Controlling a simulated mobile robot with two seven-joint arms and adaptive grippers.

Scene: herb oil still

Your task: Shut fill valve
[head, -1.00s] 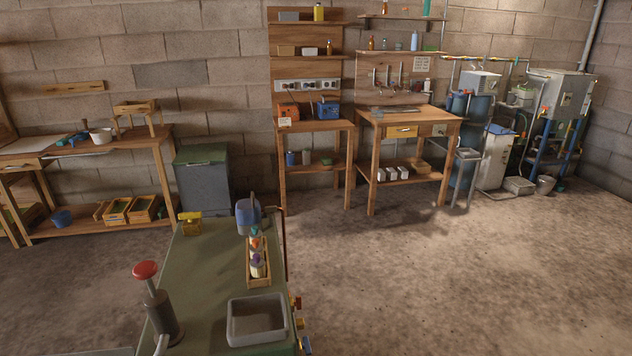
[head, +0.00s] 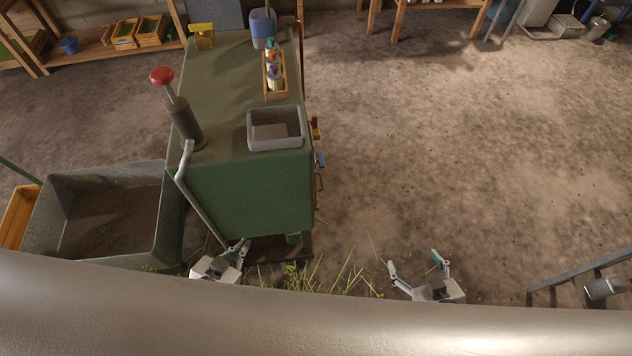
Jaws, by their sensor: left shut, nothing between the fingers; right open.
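I cannot tell which part is the fill valve. The green still bench (head: 250,195) stands left of centre. On its right side are a brass-orange fitting (head: 315,128) and a blue handle (head: 320,158), both small and seen edge-on, so their settings are unclear. A red-knobbed plunger (head: 162,75) stands on the bench top, with a grey pipe (head: 192,200) running down the front. My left gripper (head: 239,247) is shut and empty, low at the front of the bench near the pipe's lower end. My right gripper (head: 417,263) is open and empty, right of the bench over bare floor.
A grey trough (head: 60,185) stands left of the bench. On the bench top are a grey basin (head: 275,145), a wooden bottle rack (head: 270,92) and a blue container (head: 262,28). Cut grass (head: 320,277) lies in front. A metal frame (head: 575,275) is at lower right; the floor between is clear.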

